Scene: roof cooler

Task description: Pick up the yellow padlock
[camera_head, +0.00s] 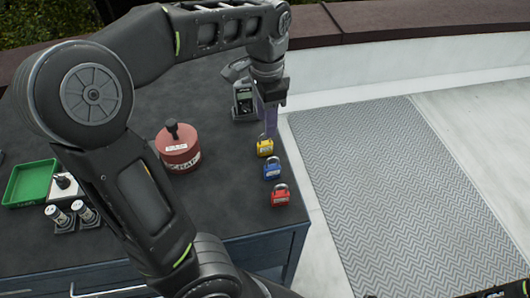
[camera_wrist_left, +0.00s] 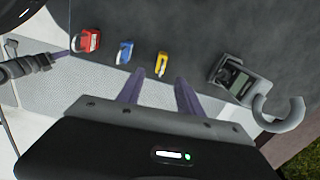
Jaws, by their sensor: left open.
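The yellow padlock (camera_head: 265,148) stands on the dark tabletop near its right edge, at the far end of a row of padlocks. It also shows in the left wrist view (camera_wrist_left: 161,65), just beyond the gap between my fingertips. My left gripper (camera_head: 270,120) points down just behind and above the padlock. In the left wrist view its two purple fingers (camera_wrist_left: 157,84) are apart with nothing between them. What seems to be my right gripper (camera_wrist_left: 62,53) shows partly at the left of that view; its jaw state is unclear.
A blue padlock (camera_head: 272,168) and a red padlock (camera_head: 280,195) stand nearer in the row. A red canister (camera_head: 178,148) and a green tray (camera_head: 30,183) are further left. Patterned matting (camera_head: 400,180) lies beyond the table edge.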

